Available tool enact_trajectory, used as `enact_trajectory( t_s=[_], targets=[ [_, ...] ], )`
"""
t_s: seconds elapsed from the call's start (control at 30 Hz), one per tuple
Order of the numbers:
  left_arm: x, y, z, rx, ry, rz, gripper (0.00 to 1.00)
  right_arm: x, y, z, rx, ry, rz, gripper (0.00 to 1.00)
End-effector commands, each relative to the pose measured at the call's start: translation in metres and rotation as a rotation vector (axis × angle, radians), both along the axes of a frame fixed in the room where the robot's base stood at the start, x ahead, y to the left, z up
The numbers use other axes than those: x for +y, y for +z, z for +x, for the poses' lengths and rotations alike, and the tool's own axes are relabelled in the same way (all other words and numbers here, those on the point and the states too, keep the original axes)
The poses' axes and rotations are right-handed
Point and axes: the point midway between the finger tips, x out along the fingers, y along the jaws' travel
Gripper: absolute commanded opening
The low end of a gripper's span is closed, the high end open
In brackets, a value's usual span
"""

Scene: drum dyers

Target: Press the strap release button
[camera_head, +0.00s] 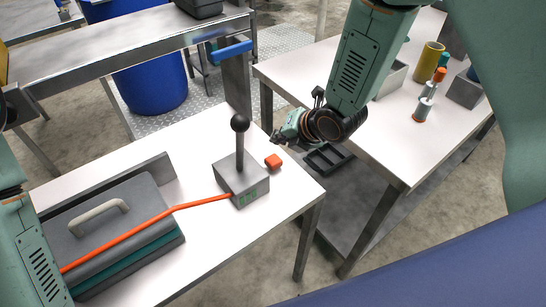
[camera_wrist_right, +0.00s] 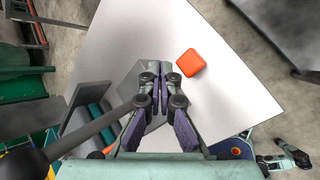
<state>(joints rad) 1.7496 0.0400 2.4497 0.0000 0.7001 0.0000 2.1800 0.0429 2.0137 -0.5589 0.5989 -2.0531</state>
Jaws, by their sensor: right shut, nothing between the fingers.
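The release button (camera_head: 273,161) is a small orange-red block on the white table, just right of a grey lever box (camera_head: 240,184). In the right wrist view, the button (camera_wrist_right: 190,63) lies ahead and right of the fingers. An orange strap (camera_head: 130,234) runs from the box leftward over a grey case. My right gripper (camera_head: 279,135) is shut and empty. In the head view it appears beyond and slightly right of the button, apart from it. It also shows in the right wrist view (camera_wrist_right: 161,75). My left arm shows at the left edge, but its gripper is out of view.
An upright lever with a black ball (camera_head: 240,123) rises beside the button. The grey case (camera_head: 110,215) with a handle fills the table's left. A second table (camera_head: 385,130) at right holds a yellow cylinder (camera_head: 428,62) and several small parts. A blue drum (camera_head: 150,85) stands behind.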

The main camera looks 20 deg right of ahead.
Motion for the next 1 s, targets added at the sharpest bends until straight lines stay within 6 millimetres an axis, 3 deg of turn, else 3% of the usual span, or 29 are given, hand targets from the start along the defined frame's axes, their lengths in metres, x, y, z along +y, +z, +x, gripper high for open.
enact_trajectory(
  t_s=[0.17,0.57,0.77,1.0],
  targets=[
    [0.0,0.001,0.0,0.0,0.0,0.0,0.4,0.003,0.021,0.018,-0.093,0.134,-0.099,0.0],
    [0.0,0.001,0.0,0.0,0.0,0.0,0.4,0.003,0.022,0.02,-0.103,0.151,-0.112,0.0],
    [0.0,-0.005,0.0,0.0,0.0,0.0,0.4,0.003,0.013,0.02,-0.103,0.15,-0.111,0.0],
    [0.0,-0.024,0.0,0.0,0.0,0.0,0.4,0.003,-0.013,0.019,-0.101,0.149,-0.11,0.0]
  ],
)
